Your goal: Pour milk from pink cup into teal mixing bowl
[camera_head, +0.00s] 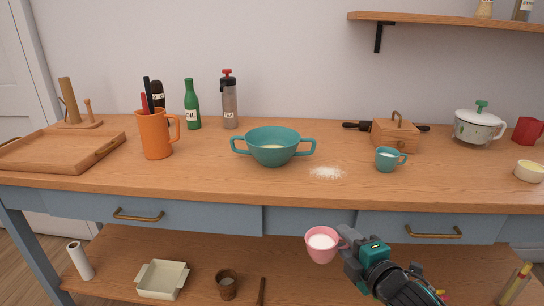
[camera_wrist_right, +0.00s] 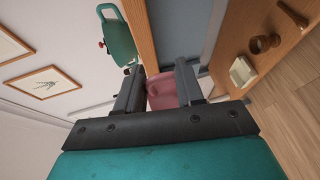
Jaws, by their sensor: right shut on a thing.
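The pink cup (camera_head: 322,246) is upright with white milk in it, in front of the counter's front edge and below its top. My right gripper (camera_head: 343,244) is shut on its right side, at the handle. In the right wrist view the pink cup (camera_wrist_right: 161,92) shows between the two fingers of my right gripper (camera_wrist_right: 160,88). The teal mixing bowl (camera_head: 273,151) has two handles and stands on the counter, with something pale inside. It also shows in the right wrist view (camera_wrist_right: 120,42). The cup is apart from the bowl, lower and to its right. My left gripper is not in view.
White powder (camera_head: 327,172) lies right of the bowl. A teal cup (camera_head: 390,160) with white contents stands farther right. An orange mug (camera_head: 154,134) with utensils and a wooden tray (camera_head: 60,153) are at left. The counter front (camera_head: 215,190) is clear.

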